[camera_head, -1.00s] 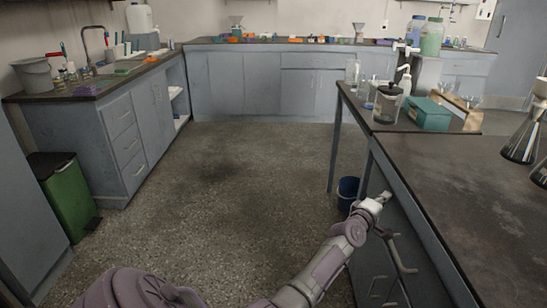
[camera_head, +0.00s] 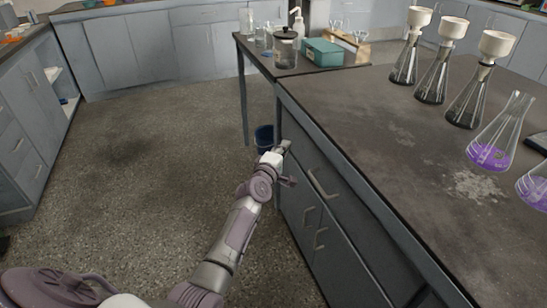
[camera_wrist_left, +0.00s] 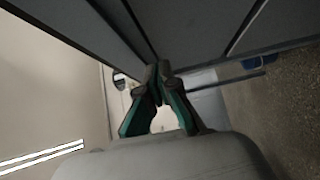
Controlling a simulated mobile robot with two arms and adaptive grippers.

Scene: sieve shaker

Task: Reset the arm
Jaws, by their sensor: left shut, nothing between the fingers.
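My left arm reaches up from the bottom of the head view, beside the dark-topped bench. My left gripper (camera_head: 284,147) is at the bench's grey drawer front (camera_head: 325,200), below the edge of the top. In the left wrist view the two green-and-grey fingers (camera_wrist_left: 157,72) meet at the tips, with nothing seen between them. I cannot tell whether the fingertips touch the drawer front. My right gripper is not in either view.
Several flasks, three with white funnels (camera_head: 453,28) and others with purple liquid (camera_head: 488,155), stand on the bench top (camera_head: 370,115). A blue bin (camera_head: 263,138) stands on the floor behind my gripper. The floor (camera_head: 150,160) to the left is clear.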

